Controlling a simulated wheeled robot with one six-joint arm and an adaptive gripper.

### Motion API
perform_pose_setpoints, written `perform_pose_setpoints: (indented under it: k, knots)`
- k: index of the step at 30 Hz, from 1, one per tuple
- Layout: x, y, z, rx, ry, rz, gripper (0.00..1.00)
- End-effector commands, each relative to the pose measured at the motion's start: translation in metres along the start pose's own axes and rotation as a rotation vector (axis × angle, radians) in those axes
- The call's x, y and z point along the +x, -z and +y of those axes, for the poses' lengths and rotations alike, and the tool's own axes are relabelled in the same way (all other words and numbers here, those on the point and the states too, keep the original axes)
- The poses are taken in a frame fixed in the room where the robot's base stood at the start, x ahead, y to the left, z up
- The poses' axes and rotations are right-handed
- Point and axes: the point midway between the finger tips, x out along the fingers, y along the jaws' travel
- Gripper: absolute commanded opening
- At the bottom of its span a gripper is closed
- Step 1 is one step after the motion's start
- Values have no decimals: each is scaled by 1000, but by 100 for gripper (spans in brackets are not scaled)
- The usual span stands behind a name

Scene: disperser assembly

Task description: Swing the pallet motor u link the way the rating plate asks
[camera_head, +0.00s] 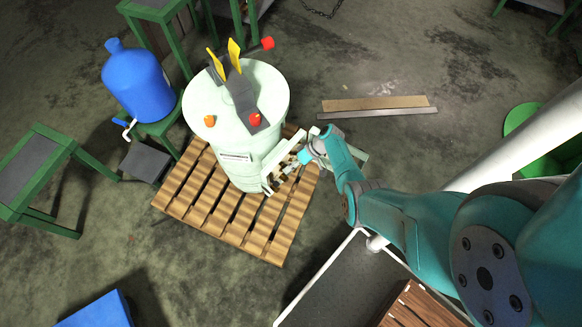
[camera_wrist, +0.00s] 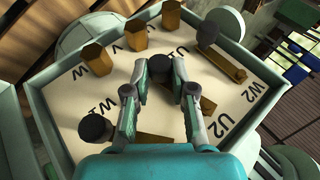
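The open motor terminal box (camera_wrist: 42,104) fills the wrist view, its pale board marked with U, V and W letters. The link bar (camera_wrist: 224,62) at the upper right, by U and W2 marks, has a dark knob (camera_wrist: 208,33) at its upper end and looks like the u link. My gripper (camera_wrist: 160,70) is over the middle of the board, left of that bar. Its fingertips are a small gap apart, with a dark part between them; contact cannot be told. The white rating plate (camera_head: 236,157) on the vessel is too small to read.
Other link bars lie at the middle (camera_wrist: 207,106) and lower left (camera_wrist: 152,140), the latter by a dark knob (camera_wrist: 95,127). Bare hex posts (camera_wrist: 97,56) stand along the top. The box walls rise around the board. The pale vessel (camera_head: 270,90) stands on a wooden pallet (camera_head: 262,243).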

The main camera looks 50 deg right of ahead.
Motion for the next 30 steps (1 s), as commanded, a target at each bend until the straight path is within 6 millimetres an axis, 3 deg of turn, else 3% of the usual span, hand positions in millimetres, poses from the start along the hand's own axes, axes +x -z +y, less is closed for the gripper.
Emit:
perform_pose_setpoints:
  k: [1, 3, 16, 30]
  knots:
    - [0, -1, 0, 1, -1, -1, 36]
    - [0, -1, 0, 1, -1, -1, 50]
    - [-8, 0, 1, 0, -2, 1, 50]
    - [-92, 0, 1, 1, -3, 2, 50]
